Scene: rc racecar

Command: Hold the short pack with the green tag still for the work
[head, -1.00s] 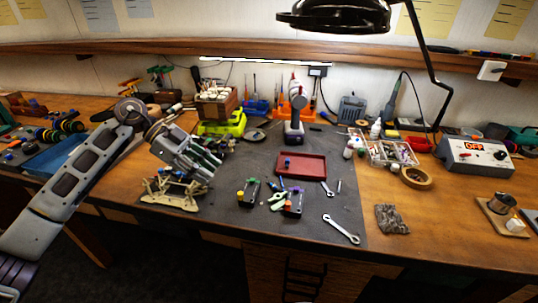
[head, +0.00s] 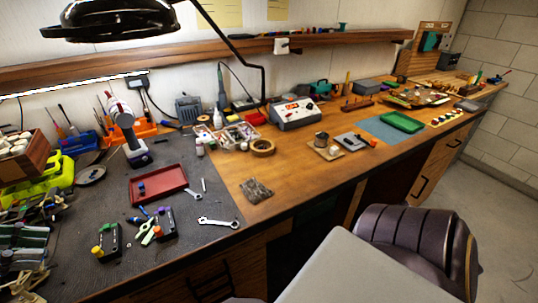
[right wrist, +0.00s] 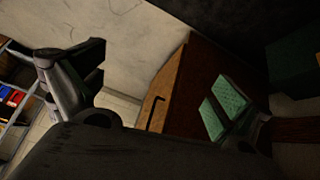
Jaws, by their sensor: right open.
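Two short black packs lie on the dark mat (head: 215,175) in the head view. One pack (head: 107,243) has yellow, red and green bits on it; the other pack (head: 163,226) lies just to its right. Which one carries the green tag is too small to tell.
A red tray (head: 158,186) lies behind the packs, a wrench (head: 218,222) to their right. A cordless screwdriver (head: 128,130) stands behind the tray. A tape roll (head: 262,146) and power supply (head: 296,115) are further right.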

